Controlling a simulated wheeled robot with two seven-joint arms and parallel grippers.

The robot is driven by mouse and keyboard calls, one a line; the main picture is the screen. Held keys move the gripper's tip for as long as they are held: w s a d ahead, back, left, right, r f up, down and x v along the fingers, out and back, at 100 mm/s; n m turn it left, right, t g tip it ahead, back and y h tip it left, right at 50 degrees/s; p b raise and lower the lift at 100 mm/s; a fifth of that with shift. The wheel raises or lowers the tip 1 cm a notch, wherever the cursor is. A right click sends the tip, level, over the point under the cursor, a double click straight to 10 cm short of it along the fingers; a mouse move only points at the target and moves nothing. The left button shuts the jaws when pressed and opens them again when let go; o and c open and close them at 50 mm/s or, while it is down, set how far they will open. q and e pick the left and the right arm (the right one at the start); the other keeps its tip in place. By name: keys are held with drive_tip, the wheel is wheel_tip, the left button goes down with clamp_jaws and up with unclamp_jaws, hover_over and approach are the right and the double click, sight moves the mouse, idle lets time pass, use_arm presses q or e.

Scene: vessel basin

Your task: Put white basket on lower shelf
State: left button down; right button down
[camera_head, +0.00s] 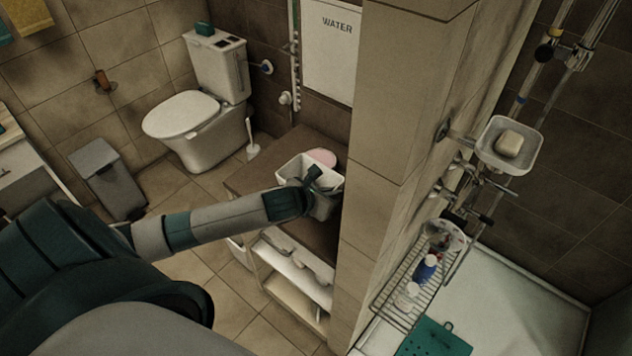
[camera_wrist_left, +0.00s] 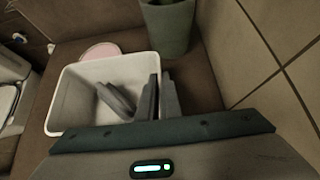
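The white basket (camera_head: 294,170) stands on the brown top of a low cabinet beside the tiled pillar. In the left wrist view the basket (camera_wrist_left: 72,98) looks upright, with a grey shape inside that I cannot make out. My left gripper (camera_head: 314,180) reaches over the basket from the left. In the left wrist view its fingers (camera_wrist_left: 160,98) are close together at the basket's right wall, seemingly pinching it. The cabinet's open front shows an upper shelf with pale items and a lower shelf (camera_head: 293,298) that looks empty. My right gripper is out of view.
A pink round thing (camera_head: 321,157) lies behind the basket; a grey-green pot (camera_wrist_left: 167,28) stands near it. The tiled pillar (camera_head: 393,100) rises close on the right. A toilet (camera_head: 200,125) and bin (camera_head: 105,175) stand left. Floor before the cabinet is clear.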

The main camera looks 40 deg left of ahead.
use_arm(q)
drive_tip(key=shift+r, duration=0.35)
wheel_tip(320, 180, up, 8)
drive_tip(key=b, duration=0.2)
drive_tip(key=shift+w+f+b, duration=0.1)
drive_tip(key=shift+f+b, duration=0.1)
drive_tip(key=shift+b, duration=0.1)
drive_tip(key=shift+r, duration=0.75)
